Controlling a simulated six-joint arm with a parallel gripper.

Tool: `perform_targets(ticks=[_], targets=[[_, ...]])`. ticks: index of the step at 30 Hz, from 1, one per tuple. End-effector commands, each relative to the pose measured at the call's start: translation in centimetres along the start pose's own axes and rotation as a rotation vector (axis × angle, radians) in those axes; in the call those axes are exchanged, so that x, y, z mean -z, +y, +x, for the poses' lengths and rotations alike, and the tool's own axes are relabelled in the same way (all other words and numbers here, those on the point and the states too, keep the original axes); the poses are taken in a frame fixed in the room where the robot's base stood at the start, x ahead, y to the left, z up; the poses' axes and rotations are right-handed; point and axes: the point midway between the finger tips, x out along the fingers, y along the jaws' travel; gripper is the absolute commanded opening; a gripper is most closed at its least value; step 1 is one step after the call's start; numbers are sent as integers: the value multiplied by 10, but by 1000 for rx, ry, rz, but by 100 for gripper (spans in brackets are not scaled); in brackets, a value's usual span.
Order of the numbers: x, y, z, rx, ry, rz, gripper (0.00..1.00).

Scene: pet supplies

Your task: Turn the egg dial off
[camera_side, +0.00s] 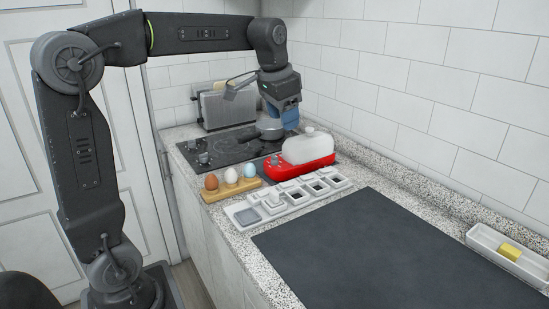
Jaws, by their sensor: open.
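A red egg cooker (300,170) with a whitish domed lid (308,147) stands on the counter right of the stove. A small grey dial (275,159) shows on the left end of its front. Its marking is too small to read, so I cannot tell its setting. My gripper (229,89) is above the stove, in front of the toaster, with its fingers pointing left. It is open and appears empty. It is well above and to the left of the cooker, apart from the dial.
A black stove (225,155) carries a small pan (270,129). A toaster (212,111) stands behind. A wooden holder (232,188) with three eggs and a white compartment tray (296,205) lie before the cooker. A dark mat (370,250) is bare. A white dish (490,240) holds a yellow block.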

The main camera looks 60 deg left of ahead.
Motion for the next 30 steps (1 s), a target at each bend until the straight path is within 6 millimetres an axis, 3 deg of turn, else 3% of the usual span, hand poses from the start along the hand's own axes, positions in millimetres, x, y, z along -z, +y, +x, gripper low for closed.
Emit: perform_targets(ticks=[1,6,10,15,21,30], targets=[[17,-21,9,-3,-29,4,53],[55,-86,40,-23,-105,39,53],[70,-136,72,-47,-159,65,53],[71,-188,113,-83,-210,95,53],[66,-217,137,-108,-236,114,53],[59,-217,162,-112,-241,117,53]])
